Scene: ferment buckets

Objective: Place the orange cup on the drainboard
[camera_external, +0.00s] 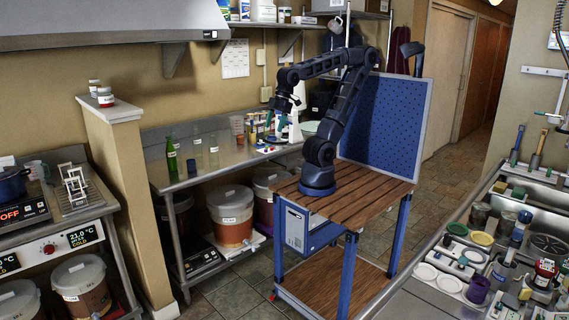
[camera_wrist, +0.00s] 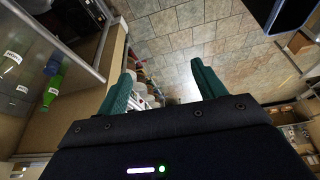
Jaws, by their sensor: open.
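My gripper (camera_external: 276,121) hangs in the air near the back steel table, pointing downward. In the wrist view my gripper (camera_wrist: 163,80) has its two teal fingers wide apart, with nothing between them. I cannot pick out an orange cup with certainty. A small reddish, cup-like vessel (camera_external: 237,123) stands at the back of the steel table, left of my gripper and apart from it. A steel surface beside the sink (camera_external: 405,298), which may be the drainboard, is at the lower right, far from my gripper.
A green bottle (camera_external: 171,156) stands on the steel table (camera_external: 212,172), and bottles also show in the wrist view (camera_wrist: 52,88). Small bottles crowd the table near my gripper. A blue pegboard (camera_external: 388,120) rises behind my arm. Cups, dishes and jars fill the right counter.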

